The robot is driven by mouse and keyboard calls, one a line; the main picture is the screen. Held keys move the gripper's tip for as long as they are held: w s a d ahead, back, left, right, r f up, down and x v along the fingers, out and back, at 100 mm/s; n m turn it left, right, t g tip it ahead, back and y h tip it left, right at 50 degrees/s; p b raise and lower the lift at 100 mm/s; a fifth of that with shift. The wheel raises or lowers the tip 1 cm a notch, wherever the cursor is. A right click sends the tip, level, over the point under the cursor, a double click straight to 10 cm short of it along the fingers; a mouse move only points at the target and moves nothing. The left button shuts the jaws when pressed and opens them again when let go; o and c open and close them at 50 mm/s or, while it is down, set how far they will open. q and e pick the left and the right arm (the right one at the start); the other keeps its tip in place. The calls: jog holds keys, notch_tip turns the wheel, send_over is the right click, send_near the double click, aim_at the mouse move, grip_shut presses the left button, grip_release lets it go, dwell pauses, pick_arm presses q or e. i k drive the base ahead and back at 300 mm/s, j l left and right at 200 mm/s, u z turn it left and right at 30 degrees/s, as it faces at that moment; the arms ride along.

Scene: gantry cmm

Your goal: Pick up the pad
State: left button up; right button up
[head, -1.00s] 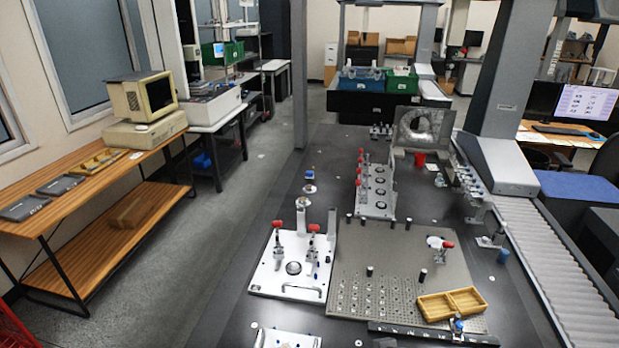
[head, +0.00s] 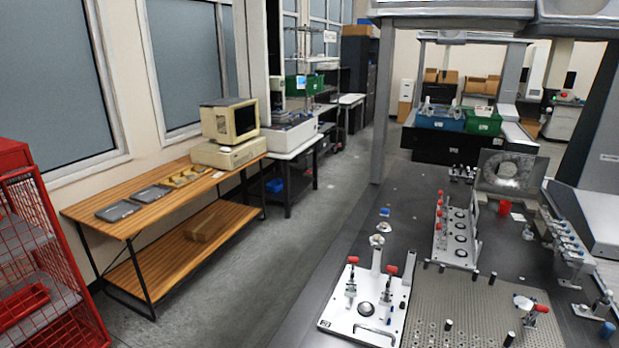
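Two dark grey flat slabs lie on the wooden bench (head: 100,227) at the left. The nearer slab (head: 117,211) is close to the bench's left end, and the farther slab (head: 151,194) lies just beyond it. Either could be the pad; I cannot tell which. Both lie flat with nothing on them. Neither of my grippers is in view.
A beige computer (head: 229,133) stands at the bench's far end, with tan flat pieces (head: 184,177) before it. A red wire cage (head: 45,265) stands left of the bench. Grey floor (head: 260,260) is clear between the bench and the dark fixture table (head: 325,290).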

aim_at(384, 211)
jog(key=i+j+u, duration=0.25)
jog(key=j+u, duration=0.15)
jog(key=j, duration=0.25)
jog(key=i+j+u, duration=0.85)
jog(key=j, duration=0.15)
jog(key=i+j, duration=0.15)
jog(key=i, duration=0.25)
jog(key=i+j+z, duration=0.1)
jog(key=i, duration=0.25)
jog(key=i+z, duration=0.2)
jog(key=z, duration=0.25)
jog(key=i+z, duration=0.25)
jog(key=z, duration=0.2)
jog(key=i+z, duration=0.2)
jog(key=z, duration=0.2)
jog(key=i+l+z, duration=0.1)
jog(key=i+z, duration=0.3)
jog(key=i, duration=0.15)
jog(key=i+z, duration=0.4)
jog(key=i+l, duration=0.1)
jog(key=i, duration=0.55)
jog(key=i+l+u, duration=0.1)
jog(key=i, duration=0.55)
jog(key=i+l, duration=0.15)
jog(key=i, duration=0.5)
jog(key=i+l+z, duration=0.25)
jog(key=i+l, duration=0.3)
jog(key=l, duration=0.15)
